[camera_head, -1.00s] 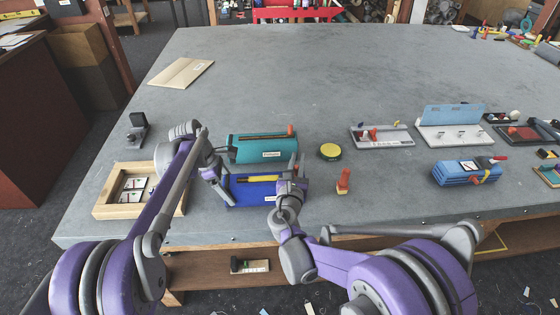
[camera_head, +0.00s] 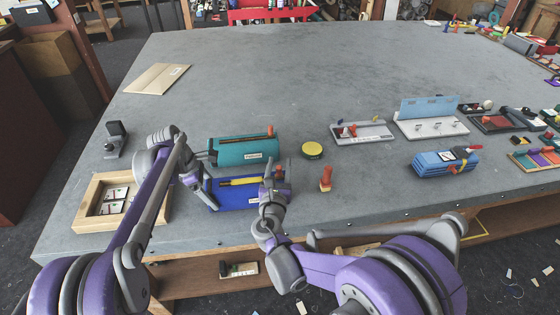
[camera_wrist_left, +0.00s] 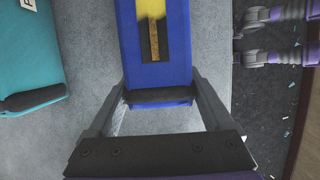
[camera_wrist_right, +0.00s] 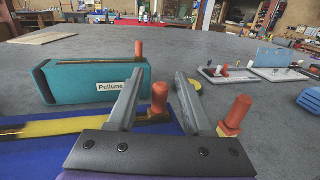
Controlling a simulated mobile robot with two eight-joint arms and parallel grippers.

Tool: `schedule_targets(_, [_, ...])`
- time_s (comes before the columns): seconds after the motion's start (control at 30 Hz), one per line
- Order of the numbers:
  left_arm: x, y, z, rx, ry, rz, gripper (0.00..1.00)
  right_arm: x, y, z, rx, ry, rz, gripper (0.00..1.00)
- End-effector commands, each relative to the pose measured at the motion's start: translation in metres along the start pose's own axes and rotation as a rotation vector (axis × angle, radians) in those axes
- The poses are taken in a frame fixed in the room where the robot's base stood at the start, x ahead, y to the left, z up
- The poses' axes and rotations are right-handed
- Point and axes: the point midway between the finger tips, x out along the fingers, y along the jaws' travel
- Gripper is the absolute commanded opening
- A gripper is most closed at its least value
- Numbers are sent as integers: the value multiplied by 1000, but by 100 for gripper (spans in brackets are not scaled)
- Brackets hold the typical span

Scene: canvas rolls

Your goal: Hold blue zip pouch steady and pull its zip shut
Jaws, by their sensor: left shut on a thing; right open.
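The blue zip pouch (camera_head: 224,198) lies on the grey table with a yellow strip along its top. My left gripper (camera_wrist_left: 160,97) is shut on the pouch's left end; in the left wrist view the pouch's blue body (camera_wrist_left: 178,62) runs away from between the fingers. My right gripper (camera_wrist_right: 158,80) is open above the pouch's right end, its fingers pointing away over the table. In the right wrist view a red-orange pull (camera_wrist_right: 158,100) stands between those fingers, apparently the pouch's zip pull.
A teal pouch (camera_head: 235,152) with an orange pull lies just behind the blue one. A wooden tray (camera_head: 84,224) is on the left, a yellow disc (camera_head: 312,150) and a red-orange peg (camera_head: 325,180) on the right. The far middle of the table is clear.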

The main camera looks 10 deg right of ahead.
Motion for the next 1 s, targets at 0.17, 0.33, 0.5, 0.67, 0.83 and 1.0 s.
schedule_targets(0.17, [0,0,0,-1,1,1,14,-41,1,0,1,0,4,50])
schedule_targets(0.33, [0,0,0,-1,0,1,14,-74,0,0,1,0,3,50])
schedule_targets(0.5, [0,0,0,-1,0,1,14,-94,0,0,1,0,2,50])
schedule_targets(0.67, [0,0,0,0,0,1,14,-100,0,0,0,0,0,50])
schedule_targets(0.83, [0,0,0,0,0,1,14,-100,0,0,0,0,0,50])
schedule_targets(1.0, [0,0,0,0,0,1,88,-100,0,0,0,0,0,50])
